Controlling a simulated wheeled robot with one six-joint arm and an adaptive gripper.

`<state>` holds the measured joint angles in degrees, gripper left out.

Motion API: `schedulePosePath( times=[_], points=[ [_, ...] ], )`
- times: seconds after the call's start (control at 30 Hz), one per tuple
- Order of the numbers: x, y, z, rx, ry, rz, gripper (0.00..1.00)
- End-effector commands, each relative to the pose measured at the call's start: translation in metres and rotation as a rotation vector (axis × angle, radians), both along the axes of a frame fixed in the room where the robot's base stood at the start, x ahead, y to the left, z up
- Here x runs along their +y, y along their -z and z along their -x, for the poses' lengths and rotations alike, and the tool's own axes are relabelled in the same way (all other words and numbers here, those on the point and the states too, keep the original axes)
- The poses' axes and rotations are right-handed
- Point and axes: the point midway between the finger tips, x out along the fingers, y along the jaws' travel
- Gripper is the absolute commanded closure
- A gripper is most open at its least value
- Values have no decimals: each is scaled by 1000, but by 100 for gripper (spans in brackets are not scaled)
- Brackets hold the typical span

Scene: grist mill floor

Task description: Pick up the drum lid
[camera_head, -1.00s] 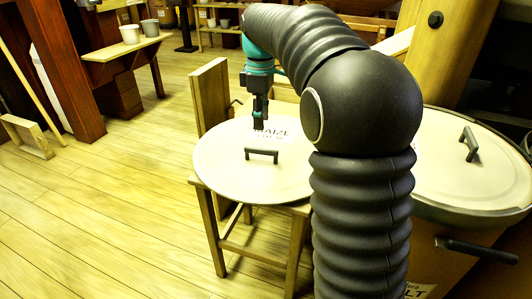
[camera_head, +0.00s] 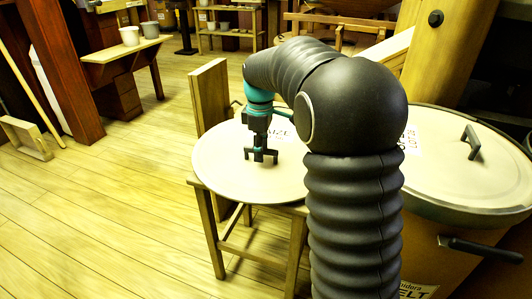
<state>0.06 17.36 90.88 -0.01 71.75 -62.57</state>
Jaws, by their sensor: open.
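A round, pale drum lid (camera_head: 222,170) lies flat on a wooden stool, with a printed label (camera_head: 280,132) partly hidden by my arm. My gripper (camera_head: 261,157) is open and points down over the middle of this lid, right at its dark bar handle. Gripper and handle overlap in the picture, so I cannot tell whether they touch. A second pale lid (camera_head: 440,170) with a dark handle (camera_head: 471,141) sits on a large drum (camera_head: 440,262) at the right; its left part is hidden behind my arm.
The wooden stool (camera_head: 209,221) stands under the first lid, with an upright wooden board (camera_head: 210,95) just behind it. A dark side handle (camera_head: 480,249) sticks out from the drum. A bench (camera_head: 122,50) with two pots stands at the back left.

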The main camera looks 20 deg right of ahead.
Motion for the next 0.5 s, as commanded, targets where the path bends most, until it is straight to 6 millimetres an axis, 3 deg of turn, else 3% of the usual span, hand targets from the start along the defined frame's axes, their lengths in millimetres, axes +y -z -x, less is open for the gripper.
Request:
schedulePosePath(
  times=[0.17,0.33,0.5],
  points=[
    [0,0,0,0,0,0,58],
    [0,0,0,0,0,0,98],
    [0,0,0,0,0,0,100]
  ],
)
